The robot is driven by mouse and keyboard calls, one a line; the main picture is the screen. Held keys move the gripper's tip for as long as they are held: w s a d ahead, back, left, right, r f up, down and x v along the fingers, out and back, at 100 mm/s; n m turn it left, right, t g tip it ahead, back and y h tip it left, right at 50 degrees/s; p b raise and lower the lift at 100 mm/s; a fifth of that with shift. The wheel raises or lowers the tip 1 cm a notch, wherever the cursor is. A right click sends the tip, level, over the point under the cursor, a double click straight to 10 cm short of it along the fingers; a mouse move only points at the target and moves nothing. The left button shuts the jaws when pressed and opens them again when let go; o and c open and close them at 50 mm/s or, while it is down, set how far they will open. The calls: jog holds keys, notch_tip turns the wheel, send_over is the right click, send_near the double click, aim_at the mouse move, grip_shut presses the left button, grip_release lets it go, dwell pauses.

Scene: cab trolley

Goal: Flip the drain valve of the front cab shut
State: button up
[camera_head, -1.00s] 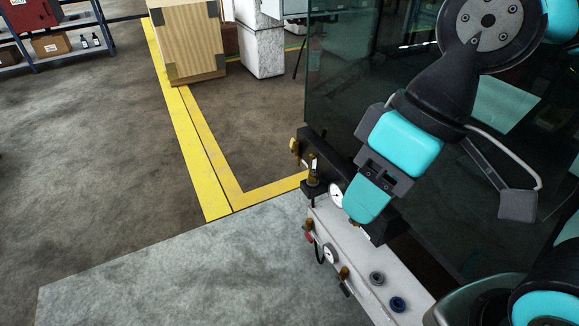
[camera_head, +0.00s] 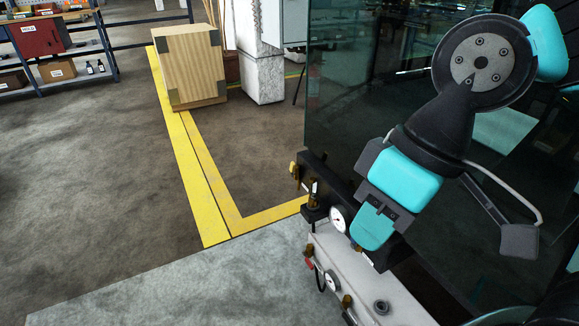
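The cab unit's grey-white housing (camera_head: 355,262) stands at the lower right. Small brass fittings, gauges and a red-handled valve (camera_head: 309,264) are along its left edge. A brass valve (camera_head: 313,195) on a black block stands above it, beside a white-faced gauge (camera_head: 338,219). I cannot tell which fitting is the drain valve, or its position. My gripper (camera_head: 372,228), with cyan pads, hangs over the housing just right of the upper gauge. It appears apart from the red-handled valve. Its fingers overlap in this view, so its opening is unclear; nothing held is visible.
A dark glass panel (camera_head: 340,110) stands behind my arm. A wooden crate (camera_head: 190,65) and a pale pillar (camera_head: 260,60) are at the back. Yellow floor lines (camera_head: 195,180) border a pale floor slab (camera_head: 190,275). Open floor lies to the left.

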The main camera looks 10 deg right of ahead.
notch_tip(320, 180, up, 21)
jog(key=p, duration=2)
grip_shut()
jog(key=shift+f, duration=0.3)
